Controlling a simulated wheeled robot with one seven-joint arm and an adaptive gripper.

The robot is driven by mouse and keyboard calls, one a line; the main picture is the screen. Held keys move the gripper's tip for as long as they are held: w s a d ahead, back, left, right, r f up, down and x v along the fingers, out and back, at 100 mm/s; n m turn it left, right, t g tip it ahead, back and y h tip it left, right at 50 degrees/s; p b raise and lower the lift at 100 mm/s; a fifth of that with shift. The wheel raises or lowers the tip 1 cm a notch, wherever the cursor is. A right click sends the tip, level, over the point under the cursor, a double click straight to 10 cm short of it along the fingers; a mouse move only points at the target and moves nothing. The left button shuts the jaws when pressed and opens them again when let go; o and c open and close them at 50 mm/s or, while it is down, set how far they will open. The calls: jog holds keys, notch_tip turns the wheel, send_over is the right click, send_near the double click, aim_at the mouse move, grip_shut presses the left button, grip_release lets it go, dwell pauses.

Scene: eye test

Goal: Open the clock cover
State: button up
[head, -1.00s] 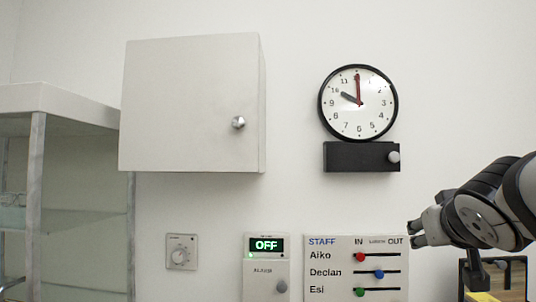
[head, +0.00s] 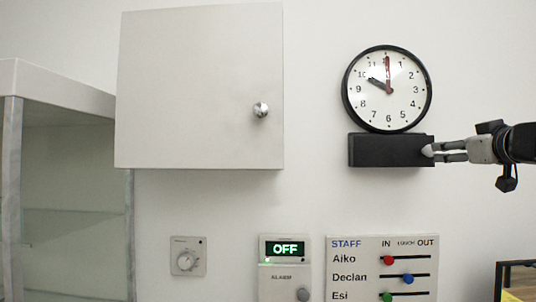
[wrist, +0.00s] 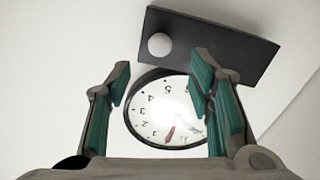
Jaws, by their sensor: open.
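The round clock (head: 388,112) has a black rim and white face and hangs on the wall. Directly below it is a black box-like cover (head: 385,151) with a pale round knob (head: 427,150) at its right end. The cover looks closed. My gripper (head: 437,152) is at the cover's right end, its fingertips close to the knob. In the wrist view my open gripper (wrist: 163,76) shows both fingers apart, with the knob (wrist: 159,44) and the black panel (wrist: 225,48) beyond the tips. Whether a finger touches the knob I cannot tell.
A white wall cabinet (head: 195,90) with a metal knob hangs left of the clock. Below are a dial (head: 187,257), an alarm panel (head: 285,270) reading OFF and a staff board (head: 345,268) with sliders. A glass-shelved cabinet (head: 70,180) stands at left.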

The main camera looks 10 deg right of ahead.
aim_at(431, 150)
jog(key=x, duration=0.8)
jog(key=shift+w, duration=0.25)
jog(key=shift+c, duration=0.6)
grip_shut()
